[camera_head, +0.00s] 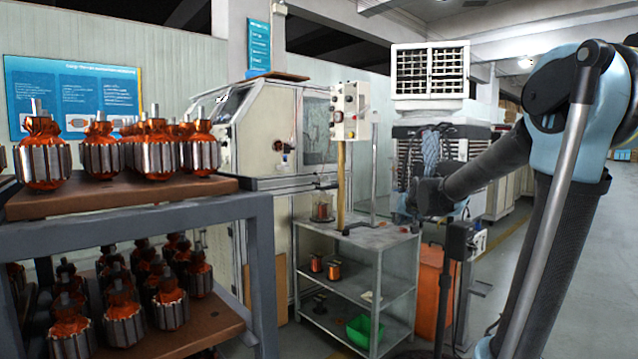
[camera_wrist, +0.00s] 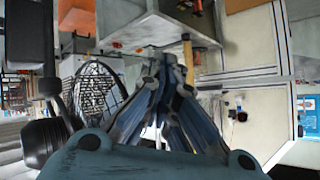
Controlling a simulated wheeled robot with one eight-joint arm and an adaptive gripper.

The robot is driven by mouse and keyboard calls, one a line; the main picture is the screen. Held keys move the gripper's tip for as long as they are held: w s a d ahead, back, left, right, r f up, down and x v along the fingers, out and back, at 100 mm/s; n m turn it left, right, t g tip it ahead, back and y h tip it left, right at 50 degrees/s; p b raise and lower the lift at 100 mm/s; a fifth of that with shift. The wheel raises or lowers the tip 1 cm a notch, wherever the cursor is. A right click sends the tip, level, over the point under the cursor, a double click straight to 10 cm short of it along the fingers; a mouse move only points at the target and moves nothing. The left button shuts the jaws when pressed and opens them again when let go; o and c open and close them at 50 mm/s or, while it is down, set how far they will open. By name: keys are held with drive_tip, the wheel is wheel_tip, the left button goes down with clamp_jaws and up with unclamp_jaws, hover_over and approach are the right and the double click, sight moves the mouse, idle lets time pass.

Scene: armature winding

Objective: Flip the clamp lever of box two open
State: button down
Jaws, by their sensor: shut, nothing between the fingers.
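My gripper (camera_wrist: 168,58) has its fingers together and empty in the wrist view. In the head view it shows small and dark blue-grey (camera_head: 431,148), in front of the stacked grey equipment and right of the control box. I cannot make out a clamp lever or a marking for box two in either view. A pale control box (camera_head: 350,111) with knobs stands on a wooden post (camera_head: 341,185). A cream machine cabinet (camera_head: 262,135) stands behind it. My fingers hide part of what lies beyond them in the wrist view.
A grey metal shelf (camera_head: 378,240) holds copper spools and a green bin (camera_head: 364,331). A rack (camera_head: 262,215) of copper-wound armatures fills the left. An orange bin (camera_head: 432,290) stands right of the shelf. Open floor (camera_head: 560,265) lies behind my arm at right.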

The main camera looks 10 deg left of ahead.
drive_tip(key=w+a+r+m+t+y, duration=0.1)
drive_tip(key=w+a+r+t+y, duration=0.15)
drive_tip(key=w+a, duration=0.8)
drive_tip(key=w+a+r+m+t+y, duration=0.1)
drive_tip(key=w+a+r+t, duration=0.25)
drive_tip(key=w+a, duration=0.7)
drive_tip(key=w+a+f+m+t+y, duration=0.1)
drive_tip(key=w+a+f+t, duration=0.1)
drive_tip(key=a, duration=0.5)
drive_tip(key=w+a+f+m+t+y, duration=0.1)
drive_tip(key=w+a+f+m+t, duration=0.1)
drive_tip(key=w+a, duration=0.5)
drive_tip(key=shift+w+a+f+t, duration=0.15)
drive_tip(key=shift+w+f+t, duration=0.1)
drive_tip(key=shift+f+t, duration=0.7)
drive_tip(key=shift+r, duration=0.1)
drive_tip(key=x, duration=1.4)
drive_tip(key=shift+d+r+h, duration=0.1)
drive_tip(key=shift+d+h, duration=0.15)
